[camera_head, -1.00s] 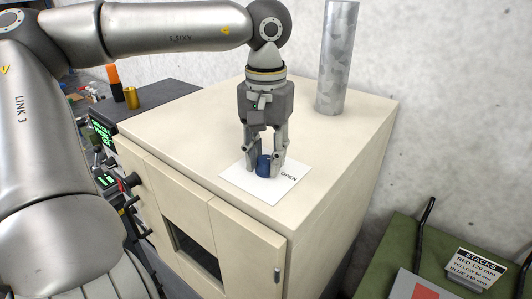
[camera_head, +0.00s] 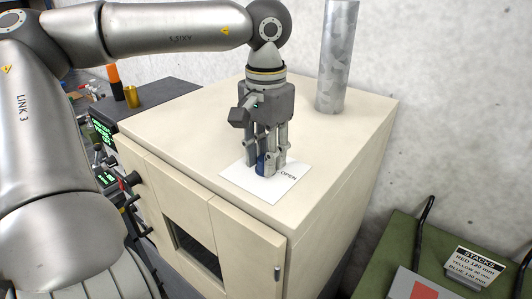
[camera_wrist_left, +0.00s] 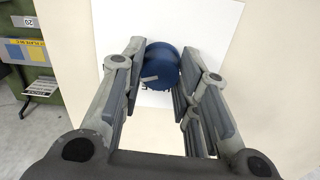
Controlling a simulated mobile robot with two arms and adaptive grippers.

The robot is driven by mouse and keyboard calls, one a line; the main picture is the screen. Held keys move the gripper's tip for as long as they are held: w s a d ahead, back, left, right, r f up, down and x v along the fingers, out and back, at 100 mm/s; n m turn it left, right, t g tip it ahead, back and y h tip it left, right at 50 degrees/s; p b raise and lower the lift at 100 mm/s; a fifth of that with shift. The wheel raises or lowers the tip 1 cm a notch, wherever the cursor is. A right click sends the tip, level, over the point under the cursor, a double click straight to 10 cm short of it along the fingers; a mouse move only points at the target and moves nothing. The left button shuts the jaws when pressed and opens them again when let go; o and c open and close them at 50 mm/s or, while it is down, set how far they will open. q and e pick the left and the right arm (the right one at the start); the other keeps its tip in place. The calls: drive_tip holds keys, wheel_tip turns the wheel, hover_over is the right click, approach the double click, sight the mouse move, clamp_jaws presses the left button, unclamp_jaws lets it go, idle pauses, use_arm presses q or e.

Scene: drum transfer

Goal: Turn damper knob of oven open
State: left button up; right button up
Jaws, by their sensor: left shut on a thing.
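The blue damper knob (camera_head: 261,166) stands on a white label plate (camera_head: 288,183) on top of the cream oven (camera_head: 330,130). Part of the plate's lettering is hidden behind the knob. My right gripper is not in view.
A grey metal pipe (camera_head: 338,60) rises from the oven top behind the gripper. A green table (camera_head: 400,262) with a STACKS sign (camera_head: 474,266) stands at the lower right. The oven's front has a window and handle. The oven top around the plate is mostly clear.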

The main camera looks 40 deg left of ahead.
use_arm(q)
drive_tip(key=shift+w+r, duration=0.1)
drive_tip(key=shift+r, duration=0.1)
drive_tip(key=o, duration=0.8)
drive_tip(key=shift+o, duration=1.2)
drive_tip(key=shift+f, duration=0.1)
wheel_tip(320, 180, up, 12)
